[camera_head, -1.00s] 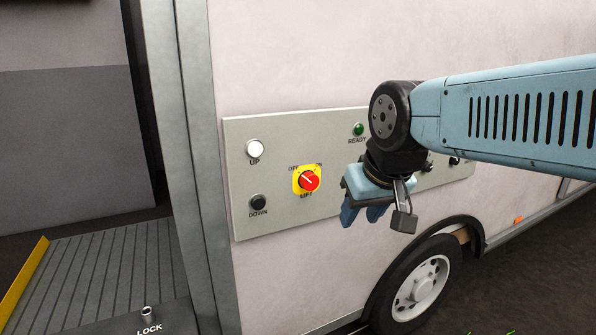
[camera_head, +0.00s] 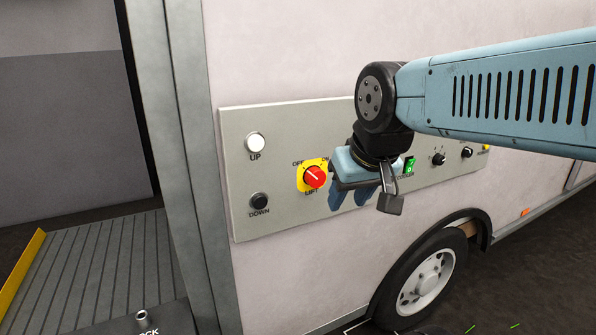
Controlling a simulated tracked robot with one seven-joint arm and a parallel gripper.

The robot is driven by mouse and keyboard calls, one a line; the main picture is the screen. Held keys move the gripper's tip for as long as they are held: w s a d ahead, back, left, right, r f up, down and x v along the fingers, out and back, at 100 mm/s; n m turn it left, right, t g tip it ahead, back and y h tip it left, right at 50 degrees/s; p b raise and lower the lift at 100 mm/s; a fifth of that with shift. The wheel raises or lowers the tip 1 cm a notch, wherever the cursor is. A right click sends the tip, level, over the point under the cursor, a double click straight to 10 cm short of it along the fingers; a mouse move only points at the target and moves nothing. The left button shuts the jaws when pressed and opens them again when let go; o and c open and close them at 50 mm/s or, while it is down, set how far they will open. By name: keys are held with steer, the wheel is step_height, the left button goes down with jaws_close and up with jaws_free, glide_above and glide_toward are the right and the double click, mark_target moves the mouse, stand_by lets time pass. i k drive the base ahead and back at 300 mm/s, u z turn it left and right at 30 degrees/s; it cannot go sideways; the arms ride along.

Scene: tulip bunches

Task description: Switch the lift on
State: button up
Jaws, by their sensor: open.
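The lift switch (camera_head: 314,177) is a round red knob on a yellow plate, marked OFF at upper left, ON at upper right and LIFT below. Its white pointer line slants toward the upper left, on the OFF side. It sits on a grey control panel (camera_head: 280,222) on the vehicle's side.
A white UP button (camera_head: 256,143) and a black DOWN button (camera_head: 260,201) are left of the switch. A green rocker (camera_head: 409,167) and black knobs (camera_head: 439,159) are to the right. A wheel (camera_head: 428,280) is below.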

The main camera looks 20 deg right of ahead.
mark_target(315, 177)
steer(key=z, duration=0.7)
steer(key=k, duration=1.1)
steer(key=u, duration=0.4)
